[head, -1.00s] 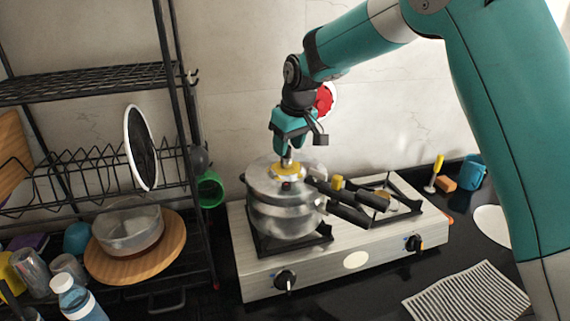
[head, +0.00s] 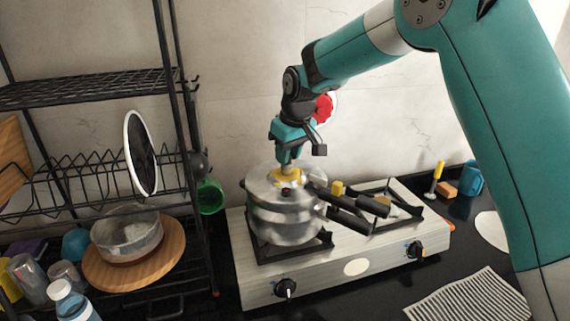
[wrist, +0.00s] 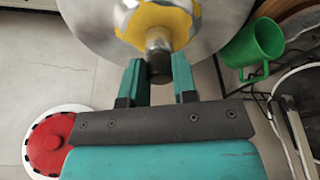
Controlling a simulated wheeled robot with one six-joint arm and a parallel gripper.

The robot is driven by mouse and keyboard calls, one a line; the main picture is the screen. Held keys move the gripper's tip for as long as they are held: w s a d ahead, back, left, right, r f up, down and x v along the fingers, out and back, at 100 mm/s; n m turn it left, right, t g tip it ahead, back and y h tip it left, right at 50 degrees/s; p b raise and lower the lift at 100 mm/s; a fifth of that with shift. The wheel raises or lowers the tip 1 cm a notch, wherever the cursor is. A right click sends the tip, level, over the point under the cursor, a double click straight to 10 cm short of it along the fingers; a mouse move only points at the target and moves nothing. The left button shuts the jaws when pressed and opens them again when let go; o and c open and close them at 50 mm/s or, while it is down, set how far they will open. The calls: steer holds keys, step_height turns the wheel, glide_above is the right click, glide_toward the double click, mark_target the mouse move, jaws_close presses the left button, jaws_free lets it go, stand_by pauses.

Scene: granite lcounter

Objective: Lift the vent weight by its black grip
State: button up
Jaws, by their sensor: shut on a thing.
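The pressure cooker (head: 285,215) stands on the left burner of the stove, with a yellow ring (head: 287,178) on its lid. The vent weight is a small silver piece (wrist: 158,40) at the middle of the yellow ring in the wrist view, and its black grip (wrist: 160,70) points toward my gripper. My gripper (wrist: 160,76) is shut on the black grip, one teal finger on each side. In the head view my gripper (head: 287,162) is upright right above the lid. The fingers hide most of the weight there. I cannot tell whether the weight is clear of the vent.
The cooker's black handles (head: 345,205) stick out to the right. A black wire rack (head: 180,130) stands close on the left, with a green cup (head: 209,197) at its side. A red round thing (head: 324,107) is on the wall behind. The right burner (head: 385,207) holds no pot.

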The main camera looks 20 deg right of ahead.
steer(key=shift+r, duration=0.15)
steer(key=shift+r+p, duration=1.8)
steer(key=shift+r, duration=0.35)
